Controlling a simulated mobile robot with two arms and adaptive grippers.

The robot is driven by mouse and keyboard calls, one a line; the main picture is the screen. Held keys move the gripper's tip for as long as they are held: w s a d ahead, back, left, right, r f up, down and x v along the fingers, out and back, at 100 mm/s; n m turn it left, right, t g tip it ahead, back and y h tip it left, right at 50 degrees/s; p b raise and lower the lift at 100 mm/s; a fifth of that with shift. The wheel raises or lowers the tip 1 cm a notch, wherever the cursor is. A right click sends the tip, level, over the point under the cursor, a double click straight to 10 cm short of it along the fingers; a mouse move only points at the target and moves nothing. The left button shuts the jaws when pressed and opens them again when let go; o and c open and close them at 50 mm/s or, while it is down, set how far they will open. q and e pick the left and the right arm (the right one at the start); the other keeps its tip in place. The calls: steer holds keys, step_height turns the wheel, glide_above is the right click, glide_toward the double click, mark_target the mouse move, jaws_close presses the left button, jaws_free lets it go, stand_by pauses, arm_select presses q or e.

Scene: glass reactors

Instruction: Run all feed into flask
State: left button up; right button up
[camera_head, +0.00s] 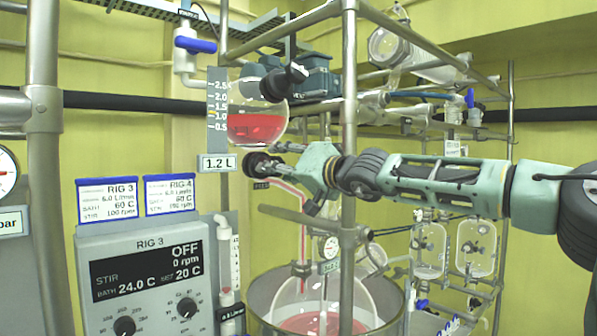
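The feed vessel (256,127) is a round glass bulb holding red liquid, with its level near the 1.0 mark on the scale (217,105). A label (217,163) reads 1.2 L. A black valve knob (258,165) sits below the bulb. A red-filled tube (301,225) runs down to the large glass flask (350,295), which holds red liquid at its bottom. My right gripper (291,177) is just right of the knob, its fingers spread apart; I cannot tell whether it touches the knob. My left gripper is not in view.
A control box (145,275) marked RIG 3 shows STIR OFF, 0 rpm, bath 24.0 C. Two cards (138,198) stand on it. A steel post (349,120) rises close to my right gripper. A blue-handled valve (195,45) is at upper left.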

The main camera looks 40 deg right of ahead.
steer(key=s+d, duration=0.1)
steer(key=s, duration=1)
steer(key=shift+s, duration=0.25)
steer(key=shift+d+f, duration=0.1)
